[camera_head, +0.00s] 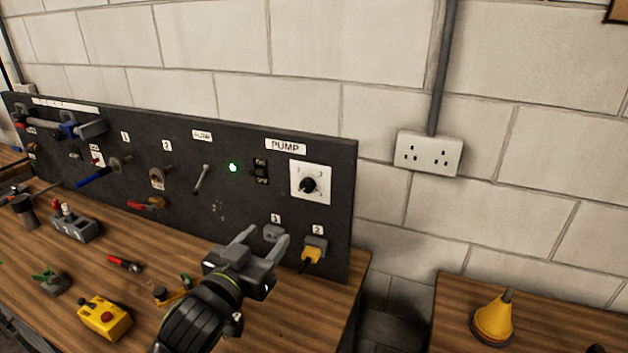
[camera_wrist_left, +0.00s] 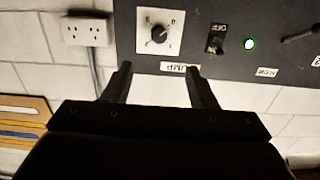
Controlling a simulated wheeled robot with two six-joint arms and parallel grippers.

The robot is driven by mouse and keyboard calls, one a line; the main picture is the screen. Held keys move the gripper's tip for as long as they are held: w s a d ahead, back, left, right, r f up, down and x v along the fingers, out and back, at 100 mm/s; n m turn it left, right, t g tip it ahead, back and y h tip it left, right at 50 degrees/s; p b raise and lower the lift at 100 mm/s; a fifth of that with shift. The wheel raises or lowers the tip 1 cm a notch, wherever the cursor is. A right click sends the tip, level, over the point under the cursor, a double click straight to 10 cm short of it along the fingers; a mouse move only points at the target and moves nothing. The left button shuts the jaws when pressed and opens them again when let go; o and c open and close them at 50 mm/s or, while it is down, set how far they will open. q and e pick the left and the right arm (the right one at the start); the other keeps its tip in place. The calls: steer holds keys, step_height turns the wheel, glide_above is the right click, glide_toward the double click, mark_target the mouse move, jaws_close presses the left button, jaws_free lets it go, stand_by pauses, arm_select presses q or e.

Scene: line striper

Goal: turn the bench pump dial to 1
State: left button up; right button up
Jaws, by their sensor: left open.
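The pump dial (camera_head: 308,185) is a black knob on a white square plate at the right end of the dark panel (camera_head: 345,215), under a PUMP label (camera_head: 285,146). It also shows in the left wrist view (camera_wrist_left: 159,33), upside down, above the gap between the fingers. The digits on its plate are too small to read surely. My left gripper (camera_head: 262,238) is open and empty, below and left of the dial, in front of the lower panel sockets. It is apart from the dial. My right gripper is in neither view.
A switch (camera_head: 261,171) and a lit green lamp (camera_head: 233,168) sit left of the dial. A yellow plug (camera_head: 311,256) is in the lower right socket. A yellow button box (camera_head: 104,318) and tools lie on the wooden bench. The wall right of the panel has a double socket (camera_head: 428,153).

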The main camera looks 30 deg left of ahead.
arm_select(q)
steer(key=b, duration=0.5)
glide_toward(306, 189)
steer(key=w, duration=0.2)
steer(key=w+p, duration=0.1)
steer(key=w, duration=0.2)
steer(key=w+p, duration=0.1)
steer(key=w, duration=0.2)
steer(key=shift+w+a, duration=0.25)
steer(key=shift+a, duration=0.05)
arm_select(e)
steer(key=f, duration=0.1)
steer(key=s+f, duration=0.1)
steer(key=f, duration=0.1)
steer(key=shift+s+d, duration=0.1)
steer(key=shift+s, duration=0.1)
arm_select(q)
steer(key=shift+c, duration=0.3)
steer(key=c, duration=0.9)
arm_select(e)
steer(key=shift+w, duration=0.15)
